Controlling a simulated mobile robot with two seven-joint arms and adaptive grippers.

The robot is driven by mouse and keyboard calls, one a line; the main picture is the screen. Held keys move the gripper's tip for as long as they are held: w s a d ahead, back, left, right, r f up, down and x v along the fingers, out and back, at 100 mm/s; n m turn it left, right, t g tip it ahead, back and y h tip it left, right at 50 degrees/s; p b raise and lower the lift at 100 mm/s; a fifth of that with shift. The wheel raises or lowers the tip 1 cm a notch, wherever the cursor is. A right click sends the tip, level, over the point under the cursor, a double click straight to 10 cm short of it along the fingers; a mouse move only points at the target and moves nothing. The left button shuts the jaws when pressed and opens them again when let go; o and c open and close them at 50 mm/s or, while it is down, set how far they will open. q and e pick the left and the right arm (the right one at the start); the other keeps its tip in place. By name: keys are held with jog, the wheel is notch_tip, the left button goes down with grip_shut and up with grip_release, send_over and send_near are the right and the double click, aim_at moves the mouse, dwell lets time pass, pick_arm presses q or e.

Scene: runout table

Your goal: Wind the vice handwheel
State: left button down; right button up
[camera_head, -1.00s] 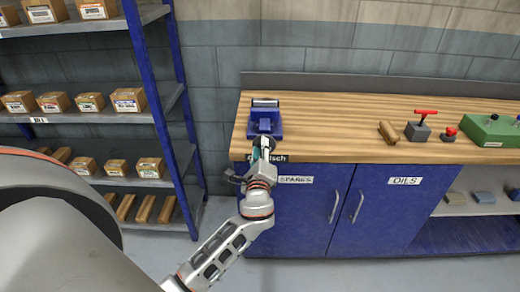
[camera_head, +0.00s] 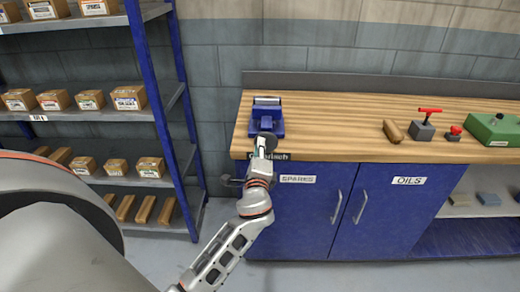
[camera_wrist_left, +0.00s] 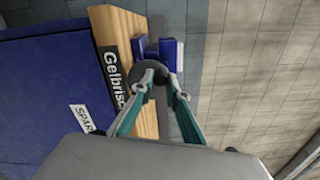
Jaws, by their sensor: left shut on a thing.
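The blue vice (camera_head: 266,118) stands on the left end of the wooden bench top. Its grey handwheel (camera_head: 268,138) faces the bench's front edge, largely hidden by my gripper. My left gripper (camera_head: 263,146) reaches up to the wheel from the front. In the left wrist view, the teal-and-grey fingers of my gripper (camera_wrist_left: 160,78) are shut on part of the round grey handwheel (camera_wrist_left: 146,73). The blue vice body (camera_wrist_left: 170,55) shows just beyond it. What the fingertips pinch is small and partly hidden. My right gripper is in no view.
Blue cupboards (camera_head: 310,215) stand below. A shelf rack (camera_head: 150,80) with boxes is on the left.

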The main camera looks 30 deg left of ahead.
pick_arm(q)
jog(key=n+b, duration=0.1)
jog(key=n, duration=0.1)
jog(key=n+b, duration=0.1)
jog(key=shift+s+a+f+b, duration=0.15)
jog(key=shift+a+f+b, duration=0.1)
jog(key=shift+f+b, duration=0.1)
jog(key=n+b, duration=0.1)
jog(key=n, duration=0.1)
jog(key=n+b, duration=0.1)
jog(key=shift+s+a+f+n, duration=0.1)
jog(key=shift+f+n, duration=0.3)
